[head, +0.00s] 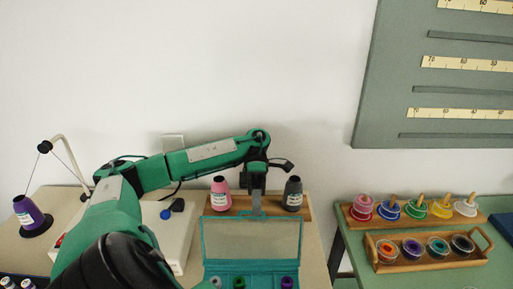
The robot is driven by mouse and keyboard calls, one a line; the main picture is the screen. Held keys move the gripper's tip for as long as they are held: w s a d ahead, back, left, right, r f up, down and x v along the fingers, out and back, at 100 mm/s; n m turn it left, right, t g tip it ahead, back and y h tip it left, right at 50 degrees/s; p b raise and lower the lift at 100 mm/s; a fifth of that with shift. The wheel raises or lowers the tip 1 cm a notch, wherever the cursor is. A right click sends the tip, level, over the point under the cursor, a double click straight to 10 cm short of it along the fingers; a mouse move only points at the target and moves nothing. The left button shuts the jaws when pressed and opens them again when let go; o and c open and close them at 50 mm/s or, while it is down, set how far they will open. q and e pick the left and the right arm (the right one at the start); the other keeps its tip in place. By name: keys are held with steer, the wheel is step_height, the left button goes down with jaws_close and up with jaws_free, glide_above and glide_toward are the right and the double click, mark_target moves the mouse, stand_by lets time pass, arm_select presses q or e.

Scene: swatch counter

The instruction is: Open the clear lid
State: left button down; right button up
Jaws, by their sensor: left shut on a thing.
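The clear lid (251,242) is a see-through panel with a teal rim. It stands raised, behind the teal box (252,267), whose open front part shows at the bottom edge of the head view. My left gripper (257,210) comes down from above and is shut on the middle of the lid's upper edge. Several thread spools (239,283) stand in the box, cut off by the picture's lower edge. My right gripper is not in view.
A pink cone (220,194) and a dark grey cone (293,194) stand on a wooden rack behind the lid. A white machine (178,245) stands left. A green table (358,270) with wooden spool trays is at right, across a gap.

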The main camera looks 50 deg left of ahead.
arm_select(q)
steer(key=shift+f, duration=0.5)
steer(key=shift+a, duration=0.1)
steer(key=c, duration=1.5)
jaws_free()
steer(key=shift+w+a, duration=0.1)
steer(key=shift+c, duration=0.2)
steer(key=shift+w+a, duration=0.15)
steer(key=shift+r, duration=0.1)
steer(key=shift+r, duration=0.1)
